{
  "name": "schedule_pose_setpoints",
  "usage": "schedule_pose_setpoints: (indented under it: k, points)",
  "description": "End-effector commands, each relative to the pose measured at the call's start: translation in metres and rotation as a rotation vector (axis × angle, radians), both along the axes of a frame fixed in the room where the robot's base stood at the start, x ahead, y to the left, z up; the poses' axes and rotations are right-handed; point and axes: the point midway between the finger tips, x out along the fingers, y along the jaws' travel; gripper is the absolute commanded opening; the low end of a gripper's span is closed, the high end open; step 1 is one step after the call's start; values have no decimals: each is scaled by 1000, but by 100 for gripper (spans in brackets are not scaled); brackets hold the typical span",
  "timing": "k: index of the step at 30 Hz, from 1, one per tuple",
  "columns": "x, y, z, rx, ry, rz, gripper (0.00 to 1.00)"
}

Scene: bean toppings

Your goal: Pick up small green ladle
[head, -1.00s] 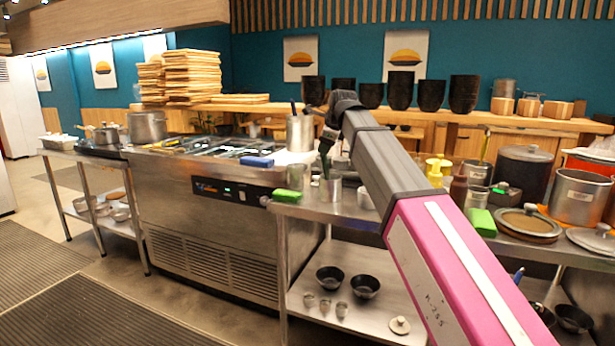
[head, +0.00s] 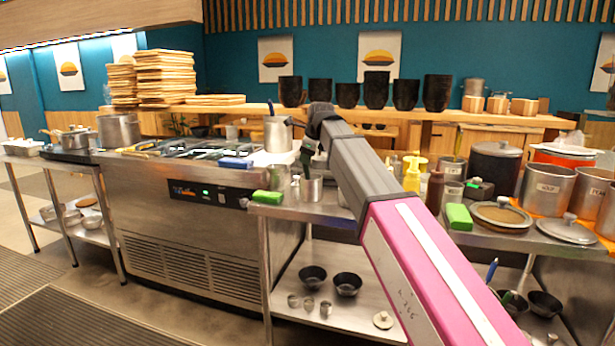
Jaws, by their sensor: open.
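A thin dark green handle (head: 305,165) stands in a small metal cup (head: 312,189) at the left end of the steel table; I cannot tell whether it is the small green ladle. Several utensils with dark or greenish handles lie across the top of the steel counter (head: 185,149), too small to tell apart. My gripper (head: 308,152) is at the far end of my pink and grey arm, just above or in front of that cup. It is open, with its fingers small and hard to make out. I see nothing held in it.
A tall metal canister (head: 278,135) stands close left of my gripper. Yellow bottles (head: 412,175), pots (head: 548,189) and lids stand to the right. The floor at left is clear.

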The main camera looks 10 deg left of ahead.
Motion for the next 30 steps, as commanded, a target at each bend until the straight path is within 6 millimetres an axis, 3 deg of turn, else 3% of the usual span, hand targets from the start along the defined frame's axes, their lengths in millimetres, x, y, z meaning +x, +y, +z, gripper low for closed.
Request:
schedule_pose_setpoints:
  k: [7,15,16,20,21,30]
  points:
    - [13,10,-30,0,1,0,51]
    - [15,12,-35,0,-1,0,51]
    - [15,12,-35,0,-1,0,48]
    - [15,12,-35,0,0,0,6]
    - [15,12,-35,0,0,0,0]
    - [15,12,-33,1,-1,0,0]
